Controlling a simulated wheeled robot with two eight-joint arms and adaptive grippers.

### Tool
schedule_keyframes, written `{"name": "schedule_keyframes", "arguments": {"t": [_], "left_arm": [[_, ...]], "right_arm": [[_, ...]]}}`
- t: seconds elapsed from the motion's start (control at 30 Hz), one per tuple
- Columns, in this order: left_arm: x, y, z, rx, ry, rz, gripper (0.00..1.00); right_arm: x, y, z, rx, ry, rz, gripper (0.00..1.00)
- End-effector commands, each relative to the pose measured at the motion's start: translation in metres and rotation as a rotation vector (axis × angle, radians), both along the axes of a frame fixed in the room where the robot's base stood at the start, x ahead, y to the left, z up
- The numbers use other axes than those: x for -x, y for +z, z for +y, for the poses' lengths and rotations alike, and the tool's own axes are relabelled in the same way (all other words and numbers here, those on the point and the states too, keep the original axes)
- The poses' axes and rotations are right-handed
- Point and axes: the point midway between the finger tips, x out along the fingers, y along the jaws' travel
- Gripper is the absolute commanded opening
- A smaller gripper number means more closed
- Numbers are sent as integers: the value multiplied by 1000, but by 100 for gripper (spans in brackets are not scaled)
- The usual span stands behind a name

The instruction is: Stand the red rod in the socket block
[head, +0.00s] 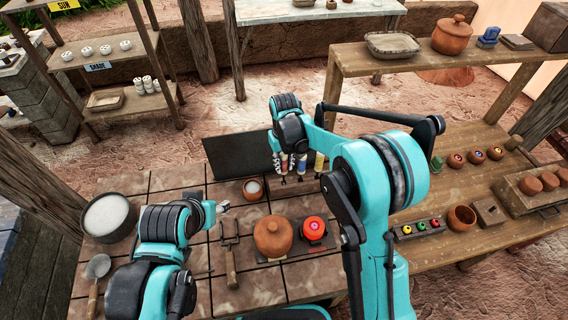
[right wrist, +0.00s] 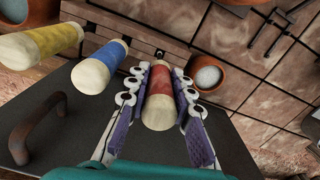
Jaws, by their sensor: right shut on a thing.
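The red rod (right wrist: 162,105) has a pale end cap and sits between the two purple-padded fingers of my right gripper (right wrist: 169,85), which is shut on it. In the head view the red rod (head: 284,163) shows small under my right arm. A brown block (right wrist: 137,32) with dark holes, seemingly the socket block, lies just beyond the fingertips in the right wrist view. I cannot tell whether the rod's far end touches it. A blue rod (right wrist: 98,68) and a yellow rod (right wrist: 42,42) are beside the red one. My left gripper (head: 223,206) is low over the tiled table; its finger opening is unclear.
A dark panel (head: 238,157) stands behind the rods. A small clay cup (head: 253,189), a lidded clay pot (head: 272,238), a red round object (head: 313,228) and a fork tool (head: 230,255) occupy the table. A white-filled bowl (head: 108,216) is at left.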

Motion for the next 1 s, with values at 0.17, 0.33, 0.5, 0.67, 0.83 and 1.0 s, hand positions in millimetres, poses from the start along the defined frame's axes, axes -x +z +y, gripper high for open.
{"name": "schedule_keyframes", "arguments": {"t": [0.17,0.33,0.5,0.67,0.83,1.0], "left_arm": [[0,-4,0,0,0,0,49],[0,-8,0,0,0,0,49],[0,-8,0,0,0,0,49],[0,-8,0,0,0,0,49],[0,-8,0,0,0,0,49],[0,-8,0,0,0,0,49]], "right_arm": [[0,-5,0,0,0,0,0],[0,-9,0,0,0,0,0],[0,-10,0,0,0,0,0],[0,-10,0,0,0,0,0],[0,-10,0,0,0,0,43],[0,-10,0,0,0,0,46]]}}
